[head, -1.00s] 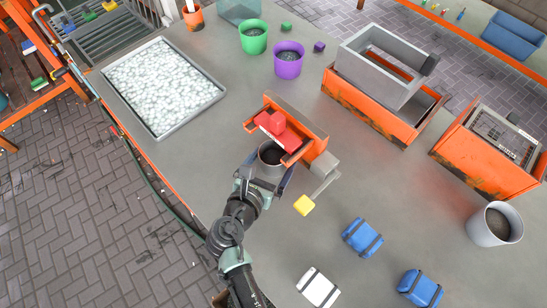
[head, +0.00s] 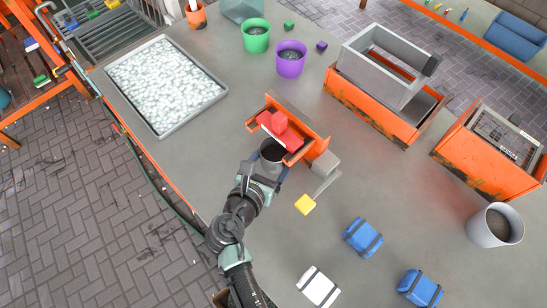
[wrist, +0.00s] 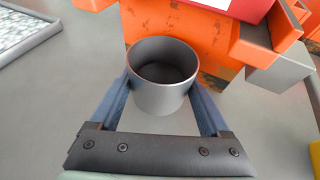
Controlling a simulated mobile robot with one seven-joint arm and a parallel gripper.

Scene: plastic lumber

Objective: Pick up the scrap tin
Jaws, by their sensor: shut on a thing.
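The scrap tin (head: 271,153) is a round grey metal tin with an open top, standing upright at the front of the orange machine with a red block (head: 281,130). The wrist view shows the tin (wrist: 161,97) from above, its inside dark grey. My gripper (head: 266,166) is shut on the tin, with one blue-grey finger against each side of it. In the wrist view my gripper (wrist: 160,100) has both fingers touching the tin's wall. The tin's base is partly hidden, and I cannot tell whether it touches the table.
The orange machine (head: 318,150) stands directly behind the tin, with a grey part jutting out at its right. A yellow block (head: 305,204) lies to the right. A tray of pale flakes (head: 212,99) is at the upper left. Blue bundles (head: 362,237) lie at the lower right.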

